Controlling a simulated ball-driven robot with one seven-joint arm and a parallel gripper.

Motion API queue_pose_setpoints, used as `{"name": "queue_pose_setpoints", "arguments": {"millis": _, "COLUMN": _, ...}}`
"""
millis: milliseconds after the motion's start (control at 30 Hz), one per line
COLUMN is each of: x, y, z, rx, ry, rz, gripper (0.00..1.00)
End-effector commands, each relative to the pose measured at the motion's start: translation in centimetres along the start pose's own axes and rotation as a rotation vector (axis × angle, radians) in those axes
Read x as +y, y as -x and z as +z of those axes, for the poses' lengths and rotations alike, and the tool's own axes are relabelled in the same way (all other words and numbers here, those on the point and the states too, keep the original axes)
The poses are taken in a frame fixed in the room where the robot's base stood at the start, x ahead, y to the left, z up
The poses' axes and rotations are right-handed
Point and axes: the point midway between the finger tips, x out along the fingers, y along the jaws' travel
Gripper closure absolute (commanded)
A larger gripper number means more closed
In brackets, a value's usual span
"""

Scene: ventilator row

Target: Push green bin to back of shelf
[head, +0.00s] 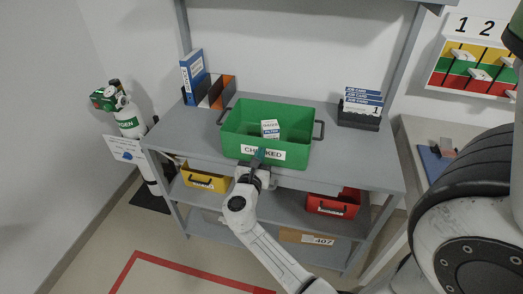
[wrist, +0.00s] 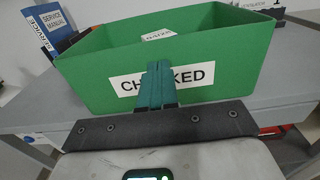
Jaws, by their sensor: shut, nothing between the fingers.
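The green bin (head: 240,125) stands on the top surface of the grey shelf (head: 360,165), with a "CHECKED" label on its front wall and dark handles at both ends. A small white and blue box (head: 270,129) is inside it. My gripper (head: 259,156) is shut and empty at the bin's front wall, over the label. In the wrist view my teal fingertips (wrist: 158,72) cover the middle of the label on the green bin (wrist: 215,60). They look to be at or against the wall; I cannot tell whether they touch.
Binders (head: 193,78) stand at the back left, and a job card holder (head: 360,110) at the back right. Some bare shelf shows behind the bin. Below are a yellow bin (head: 205,178) and a red bin (head: 333,203). An oxygen cylinder (head: 128,122) stands left.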

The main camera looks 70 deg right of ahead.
Motion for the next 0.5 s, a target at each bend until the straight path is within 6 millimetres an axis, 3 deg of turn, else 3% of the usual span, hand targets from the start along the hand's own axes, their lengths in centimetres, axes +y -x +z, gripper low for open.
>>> {"name": "queue_pose_setpoints", "arguments": {"millis": 200, "x": 0.0, "y": -1.7, "z": 0.1, "rx": -0.001, "ry": 0.001, "rz": 0.000, "gripper": 1.00}}
{"name": "queue_pose_setpoints", "arguments": {"millis": 500, "x": 0.0, "y": -1.9, "z": 0.0, "rx": -0.001, "ry": 0.000, "rz": 0.001, "gripper": 1.00}}
